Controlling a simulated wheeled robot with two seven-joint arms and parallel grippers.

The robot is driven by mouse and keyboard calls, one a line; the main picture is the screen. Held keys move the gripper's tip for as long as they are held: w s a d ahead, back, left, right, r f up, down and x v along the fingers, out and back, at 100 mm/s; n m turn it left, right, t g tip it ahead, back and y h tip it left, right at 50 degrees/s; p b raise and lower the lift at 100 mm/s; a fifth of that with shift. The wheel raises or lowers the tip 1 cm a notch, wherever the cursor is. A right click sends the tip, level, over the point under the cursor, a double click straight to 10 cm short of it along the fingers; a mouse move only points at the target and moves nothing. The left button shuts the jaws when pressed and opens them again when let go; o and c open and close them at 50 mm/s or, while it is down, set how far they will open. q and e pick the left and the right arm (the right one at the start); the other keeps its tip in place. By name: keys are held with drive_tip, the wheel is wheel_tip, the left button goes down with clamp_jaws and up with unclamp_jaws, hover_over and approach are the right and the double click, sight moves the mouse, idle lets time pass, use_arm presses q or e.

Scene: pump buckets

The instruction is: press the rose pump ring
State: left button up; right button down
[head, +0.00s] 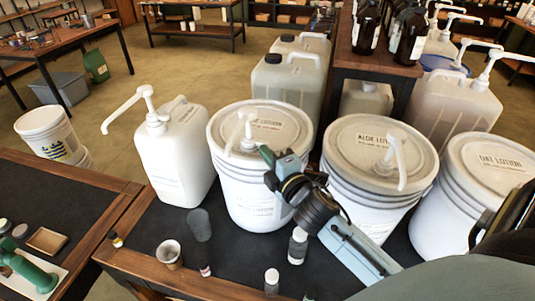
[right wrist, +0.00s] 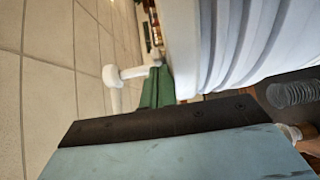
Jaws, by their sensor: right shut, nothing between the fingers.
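A white bucket (head: 250,185) with a white pump (head: 247,125) on its lid stands left of the aloe and oat buckets. Its lid print is too blurred to read, so I cannot confirm that it is rose. My right gripper (head: 266,156) is shut and empty, with its green fingertips over the right part of this lid, close beside the pump's base. In the right wrist view, the shut green fingers (right wrist: 157,88) point at a white pump part (right wrist: 122,75) beside the ribbed bucket wall (right wrist: 225,45). Whether they touch is unclear. My left gripper is out of view.
The aloe bucket (head: 378,165) and oat bucket (head: 485,180) stand to the right, each close to its neighbour. A white pump jug (head: 175,160) stands to the left. A grey cup (head: 199,225), a paper cup (head: 169,254) and small bottles (head: 298,246) stand in front.

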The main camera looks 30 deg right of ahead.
drive_tip(key=shift+d+y, duration=0.1)
drive_tip(key=shift+y, duration=0.2)
drive_tip(key=shift+w+d+r+n+y+p, duration=0.1)
drive_tip(key=shift+d+n+y+p, duration=0.15)
drive_tip(key=shift+n+y+p, duration=0.4)
drive_tip(key=shift+w+d+y+p, duration=0.15)
drive_tip(key=shift+d+y+p, duration=0.2)
drive_tip(key=shift+d, duration=0.3)
drive_tip(key=shift+a, duration=0.1)
drive_tip(key=shift+s+a, duration=0.2)
drive_tip(key=s+b, duration=0.1)
drive_tip(key=s, duration=1.1)
drive_tip(key=shift+s+d, duration=0.15)
drive_tip(key=shift+s, duration=0.2)
